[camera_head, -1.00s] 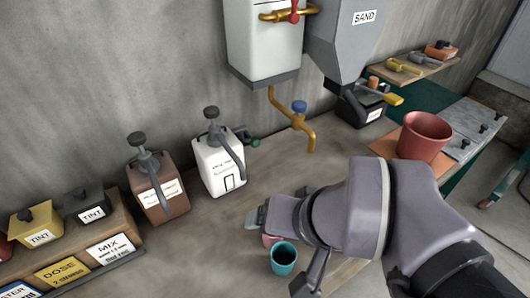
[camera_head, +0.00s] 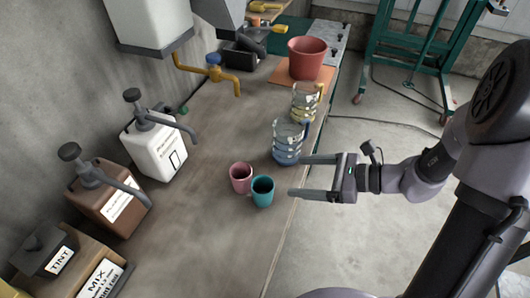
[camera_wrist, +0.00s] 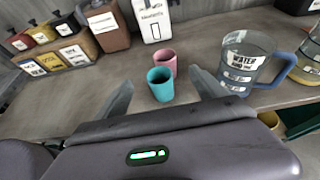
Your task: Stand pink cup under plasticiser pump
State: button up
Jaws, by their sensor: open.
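The pink cup (camera_head: 240,178) stands upright on the bench, just beside and behind the teal cup (camera_head: 262,192). In the wrist view the teal cup (camera_wrist: 160,85) partly hides the pink cup (camera_wrist: 166,60). My gripper (camera_head: 296,176) is open and empty at the bench's front edge, its fingers pointing at the cups. In the wrist view the teal cup appears between the fingertips. A white pump container (camera_head: 155,150) and a brown pump container (camera_head: 112,205) stand at the wall side, nozzles toward the bench. Their labels are too small to read surely. No cup is under either nozzle.
A clear jug (camera_head: 288,142) with a blue handle stands right of the cups, labelled WATER in the wrist view (camera_wrist: 243,60). A yellow-handled jug (camera_head: 304,103) and a red bucket (camera_head: 306,60) stand beyond. The bench between cups and pumps is clear.

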jog(key=b, duration=0.4)
send_near(232, 171)
jog(key=b+x, duration=0.2)
jog(key=x, duration=0.2)
jog(key=shift+a+f, duration=0.15)
jog(key=shift+a, duration=0.1)
grip_shut()
